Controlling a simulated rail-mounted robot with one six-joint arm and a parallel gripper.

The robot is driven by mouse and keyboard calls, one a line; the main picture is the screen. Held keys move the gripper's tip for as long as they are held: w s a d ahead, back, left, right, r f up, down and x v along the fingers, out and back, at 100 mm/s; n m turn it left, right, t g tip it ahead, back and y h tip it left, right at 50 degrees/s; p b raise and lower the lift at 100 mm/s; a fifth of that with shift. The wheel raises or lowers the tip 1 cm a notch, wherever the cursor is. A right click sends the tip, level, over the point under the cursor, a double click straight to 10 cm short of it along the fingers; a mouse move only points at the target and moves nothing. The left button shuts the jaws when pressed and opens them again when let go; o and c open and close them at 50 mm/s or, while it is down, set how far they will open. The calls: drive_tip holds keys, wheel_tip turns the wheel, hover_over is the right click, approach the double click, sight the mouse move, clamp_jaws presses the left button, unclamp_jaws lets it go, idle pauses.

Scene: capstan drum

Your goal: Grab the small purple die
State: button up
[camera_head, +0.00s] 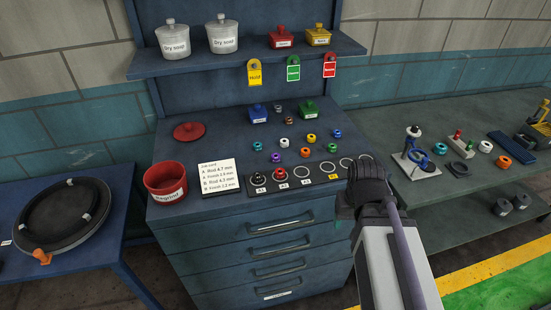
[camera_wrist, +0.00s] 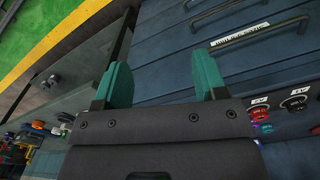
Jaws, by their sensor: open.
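Small coloured ring-shaped dies lie on the blue bench top in the head view. My gripper (camera_wrist: 162,78) is open and empty in the wrist view, with teal fingers wide apart in front of the drawer fronts. In the head view, my gripper is at the bench's front right corner, right of the dies and apart from them; its fingertips are hidden there.
A red pot (camera_head: 166,181), a white card (camera_head: 219,178) and a red lid (camera_head: 188,131) are left of the dies. Teal (camera_head: 257,146), white (camera_head: 284,142) and yellow (camera_head: 311,138) dies lie close around. A shelf (camera_head: 240,58) overhangs the back. A side table (camera_head: 470,185) is right.

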wheel_tip(320, 180, up, 7)
drive_tip(key=m+p, duration=0.7)
drive_tip(key=m, duration=0.7)
hover_over(276, 156)
wheel_tip(276, 156, down, 12)
drive_tip(key=b, duration=1.1)
drive_tip(key=shift+w+a+r, duration=0.1)
drive_tip(key=shift+r, duration=0.4)
drive_tip(key=c, duration=1.1)
